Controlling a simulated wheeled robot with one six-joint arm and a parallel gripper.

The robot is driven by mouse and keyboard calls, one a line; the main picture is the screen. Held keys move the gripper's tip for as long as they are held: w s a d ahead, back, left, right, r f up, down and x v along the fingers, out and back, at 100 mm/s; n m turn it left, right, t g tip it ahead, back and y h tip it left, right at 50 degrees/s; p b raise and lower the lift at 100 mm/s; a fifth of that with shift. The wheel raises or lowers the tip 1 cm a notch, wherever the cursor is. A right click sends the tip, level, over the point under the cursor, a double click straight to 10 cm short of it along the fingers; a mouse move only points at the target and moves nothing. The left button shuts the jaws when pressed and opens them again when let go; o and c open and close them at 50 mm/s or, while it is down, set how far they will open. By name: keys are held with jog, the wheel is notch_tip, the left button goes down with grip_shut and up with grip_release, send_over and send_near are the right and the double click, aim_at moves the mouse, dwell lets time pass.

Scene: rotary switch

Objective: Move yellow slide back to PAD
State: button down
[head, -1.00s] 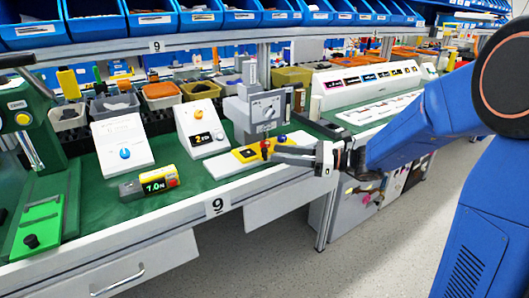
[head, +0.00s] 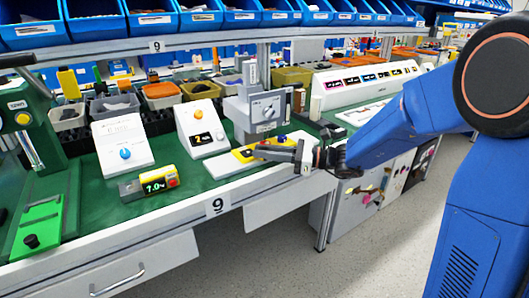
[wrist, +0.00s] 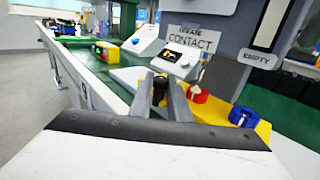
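The yellow slide (head: 246,153) is a yellow strip on a white base at the bench's front edge. It also shows at the right in the wrist view (wrist: 263,130), beside a red knob (wrist: 198,95) and a blue knob (wrist: 242,117). My gripper (head: 260,151) reaches in from the right, low over the strip. In the wrist view, a black upright knob (wrist: 160,86) stands between my two fingers, which are apart. I cannot tell whether they touch it. My fingers hide part of the strip. I cannot read a PAD label.
A grey fixture with a dial (head: 265,109) stands right behind the slide. Open floor lies in front.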

aim_at(285, 144)
jog(key=shift+w+d, duration=0.7)
jog(key=shift+d, duration=0.3)
jog(key=shift+w+d, duration=0.7)
jog(key=shift+d, duration=0.35)
jog(key=shift+w+d, duration=0.7)
jog(key=shift+d, duration=0.3)
jog(key=c, duration=1.7)
grip_release()
jog(key=shift+w+d, duration=0.1)
jog(key=shift+d, duration=0.05)
jog(key=shift+o, duration=0.2)
jog(key=shift+d, duration=0.1)
jog(key=s+d, duration=0.1)
jog(key=d, duration=0.7)
jog(key=s+d, duration=0.2)
jog(key=d, duration=0.7)
jog(key=shift+s, duration=0.25)
